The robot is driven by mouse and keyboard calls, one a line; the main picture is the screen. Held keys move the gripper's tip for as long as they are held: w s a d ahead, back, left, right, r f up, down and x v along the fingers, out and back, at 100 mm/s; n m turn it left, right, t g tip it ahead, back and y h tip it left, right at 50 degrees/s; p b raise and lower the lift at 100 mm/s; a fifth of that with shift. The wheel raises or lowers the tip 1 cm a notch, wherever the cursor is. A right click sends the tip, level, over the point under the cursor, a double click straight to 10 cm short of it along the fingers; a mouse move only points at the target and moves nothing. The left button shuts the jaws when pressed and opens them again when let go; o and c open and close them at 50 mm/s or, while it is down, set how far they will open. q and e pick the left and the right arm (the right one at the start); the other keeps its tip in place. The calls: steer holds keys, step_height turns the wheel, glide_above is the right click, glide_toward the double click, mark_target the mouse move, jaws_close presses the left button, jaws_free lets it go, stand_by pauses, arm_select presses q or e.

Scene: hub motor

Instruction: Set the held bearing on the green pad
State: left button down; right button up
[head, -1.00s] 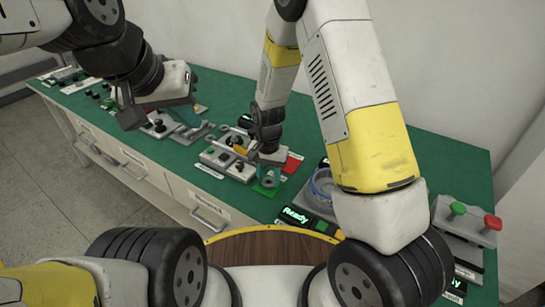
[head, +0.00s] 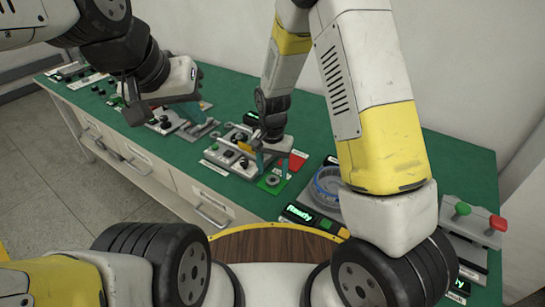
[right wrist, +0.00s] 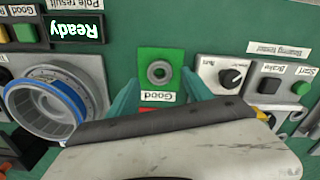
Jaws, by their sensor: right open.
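The bearing (right wrist: 159,72), a small grey ring, lies flat on the green pad (right wrist: 148,95) marked "Good" in the right wrist view. In the head view the bearing (head: 272,180) also shows on the pad (head: 266,188). My right gripper (right wrist: 160,97) is open and empty. Its teal fingers stand apart on either side of the pad, clear of the bearing. In the head view my right gripper (head: 268,160) is just behind the pad. My left gripper (head: 185,115) is over the table's left part; its fingers are partly hidden.
A red pad (head: 297,161) lies behind the green one. A grey box with a knob (right wrist: 225,75) and a button box (right wrist: 282,85) stand on the other side.

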steer(key=s+d+r+n+t+y, duration=0.1)
steer(key=s+d+r, duration=0.15)
steer(key=r, duration=0.55)
steer(key=s+d+r+t, duration=0.1)
steer(key=d+r, duration=0.2)
steer(key=r, duration=0.5)
steer(key=s+d+r+n+t+y, duration=0.1)
steer(key=s+d+r, duration=0.1)
steer(key=r, duration=0.6)
steer(key=s+d+r+n+t, duration=0.1)
steer(key=s+d+r, duration=0.2)
steer(key=s, duration=0.3)
steer(key=s+d+r+n+t, duration=0.1)
steer(key=s+d+r+t, duration=0.1)
steer(key=s, duration=0.3)
steer(key=shift+s+d+r, duration=0.35)
steer(key=shift+d+r, duration=0.45)
steer(key=shift+d, duration=0.05)
